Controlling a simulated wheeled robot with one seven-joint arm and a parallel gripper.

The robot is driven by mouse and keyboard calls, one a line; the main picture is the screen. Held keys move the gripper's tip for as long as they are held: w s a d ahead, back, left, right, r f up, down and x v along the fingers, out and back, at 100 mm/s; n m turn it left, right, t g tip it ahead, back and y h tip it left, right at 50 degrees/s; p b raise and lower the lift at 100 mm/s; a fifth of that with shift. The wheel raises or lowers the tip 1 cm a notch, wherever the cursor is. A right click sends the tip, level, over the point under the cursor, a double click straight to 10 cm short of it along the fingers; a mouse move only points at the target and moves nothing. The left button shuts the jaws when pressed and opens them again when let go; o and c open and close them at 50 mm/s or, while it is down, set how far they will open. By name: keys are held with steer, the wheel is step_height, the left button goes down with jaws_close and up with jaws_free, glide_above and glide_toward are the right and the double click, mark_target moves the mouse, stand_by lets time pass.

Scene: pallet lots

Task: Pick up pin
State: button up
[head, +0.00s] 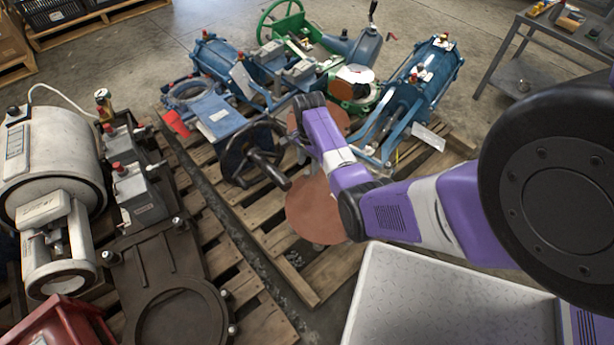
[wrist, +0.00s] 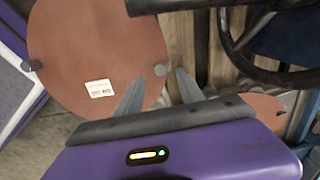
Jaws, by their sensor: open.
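No thing is plainly marked as the pin. A small grey round stud (wrist: 160,70) at the right edge of a brown disc (wrist: 95,55) may be it. A similar stud (wrist: 36,65) sits at the disc's left edge. My gripper (wrist: 160,75) is open and empty, its two grey fingers spread on either side of the right stud in the picture. I cannot tell the height between fingertips and stud. The disc also shows in the head view (head: 313,212), partly behind my arm. My gripper's fingers cannot be made out there.
A wooden pallet (head: 335,275) holds blue and green valves and a dark handwheel (wrist: 262,45) close to my gripper's right. Another brown disc (wrist: 262,112) lies right of the fingers. A left pallet (head: 265,322) bears a white motor (head: 55,150). A grey cart (head: 495,75) stands far right.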

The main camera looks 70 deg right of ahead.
mark_target(307, 172)
step_height(307, 172, down, 4)
steer(key=shift+w+f+b, duration=0.15)
steer(key=shift+b, duration=1.05)
steer(key=shift+a, duration=0.1)
jaws_close()
